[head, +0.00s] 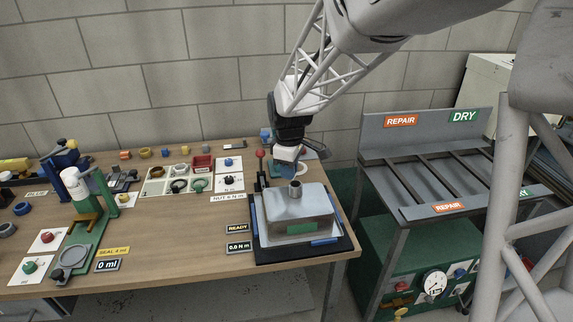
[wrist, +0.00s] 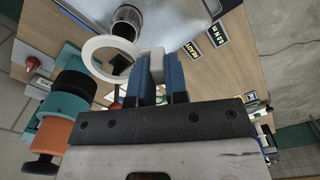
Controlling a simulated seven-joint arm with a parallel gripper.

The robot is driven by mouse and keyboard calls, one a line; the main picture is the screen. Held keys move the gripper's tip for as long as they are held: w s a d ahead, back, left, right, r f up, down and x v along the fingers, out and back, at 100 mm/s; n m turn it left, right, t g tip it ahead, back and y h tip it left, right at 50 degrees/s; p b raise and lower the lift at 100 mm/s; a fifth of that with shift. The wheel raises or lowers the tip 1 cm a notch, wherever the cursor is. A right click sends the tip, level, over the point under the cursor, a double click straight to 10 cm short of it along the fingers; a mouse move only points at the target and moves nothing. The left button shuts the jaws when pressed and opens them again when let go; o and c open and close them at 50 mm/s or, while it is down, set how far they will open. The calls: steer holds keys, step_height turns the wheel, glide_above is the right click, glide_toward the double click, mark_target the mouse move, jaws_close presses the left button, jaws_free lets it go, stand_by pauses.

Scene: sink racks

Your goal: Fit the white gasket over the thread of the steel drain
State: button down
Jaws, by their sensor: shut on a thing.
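The white gasket (wrist: 88,50) is a flat ring in the wrist view, beside my fingers. My gripper (wrist: 159,75) is shut on it, with a pale piece between the blue fingers; the grip itself is partly hidden. The steel drain (wrist: 127,18) shows as a short upright metal tube near the ring's upper edge, and the ring looks apart from it. In the head view, the drain (head: 295,188) rises from the top of the steel sink block. My gripper (head: 289,163) is above and behind it, with the gasket hard to make out there.
The sink block (head: 313,206) sits on a black mat (head: 277,254) at the bench's right end. A red-knobbed lever (head: 260,154) stands to its left. READY and 0.0 N m signs (head: 238,246) lie left of it. A grey rack (head: 425,165) is to the right.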

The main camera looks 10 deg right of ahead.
mark_target(289, 204)
steer(key=shift+f, duration=1.85)
steer(key=shift+f, duration=2.95)
stand_by(1.5)
steer(key=c, duration=1.1)
jaws_free()
steer(key=shift+o, duration=0.2)
steer(key=shift+r, duration=3.9)
